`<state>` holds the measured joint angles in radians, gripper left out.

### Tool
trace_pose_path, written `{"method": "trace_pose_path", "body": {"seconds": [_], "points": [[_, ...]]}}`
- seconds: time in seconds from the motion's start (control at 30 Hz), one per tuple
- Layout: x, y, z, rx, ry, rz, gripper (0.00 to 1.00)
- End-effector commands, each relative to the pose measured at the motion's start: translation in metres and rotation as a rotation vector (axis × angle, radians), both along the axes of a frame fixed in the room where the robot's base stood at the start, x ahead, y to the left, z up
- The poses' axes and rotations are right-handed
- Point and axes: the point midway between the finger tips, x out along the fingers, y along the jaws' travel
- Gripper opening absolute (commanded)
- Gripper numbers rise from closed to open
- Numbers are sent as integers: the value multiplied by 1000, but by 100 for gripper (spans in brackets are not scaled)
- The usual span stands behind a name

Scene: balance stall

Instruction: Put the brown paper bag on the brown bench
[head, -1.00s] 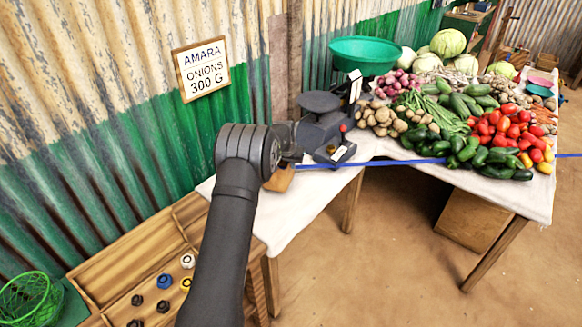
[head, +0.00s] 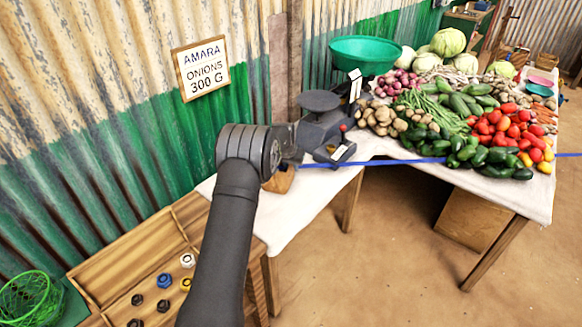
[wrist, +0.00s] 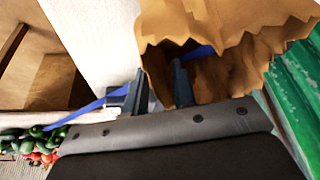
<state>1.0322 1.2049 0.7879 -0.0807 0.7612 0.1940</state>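The brown paper bag (wrist: 225,45) has a zigzag-cut open mouth facing me in the wrist view. In the head view a small part of the bag (head: 280,180) shows on the white cloth, mostly hidden behind my arm. My gripper (wrist: 160,88) is at the bag's mouth. One finger is inside the mouth and the other is outside its left edge, with a gap between them. The fingertips are partly hidden. A brown wooden surface (head: 122,262) at lower left may be the bench; I cannot tell for sure.
A dark scale (head: 318,128) stands just beyond the bag. Several small weights (head: 164,281) lie in the wooden compartments at left. A green basket (head: 30,297) is at far lower left. Vegetables fill the right of the table, and a blue line (head: 400,161) crosses its front.

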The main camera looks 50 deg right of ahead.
Motion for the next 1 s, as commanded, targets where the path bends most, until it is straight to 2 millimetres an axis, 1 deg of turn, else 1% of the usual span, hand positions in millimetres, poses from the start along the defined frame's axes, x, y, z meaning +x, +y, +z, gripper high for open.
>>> {"method": "trace_pose_path", "body": {"seconds": [0.17,0.4,0.5,0.6,0.7,0.77,0.8,0.97,1.0], "points": [[-3,9,25,-2,-1,0,24],[-10,26,69,-2,-2,0,24],[-13,32,83,-1,0,0,24],[-15,36,96,-2,-1,0,24],[-16,40,102,0,0,0,24],[-17,41,105,0,0,0,36],[-17,41,107,0,0,0,44],[-17,42,108,0,0,0,75],[-17,42,108,0,0,0,83]]}}
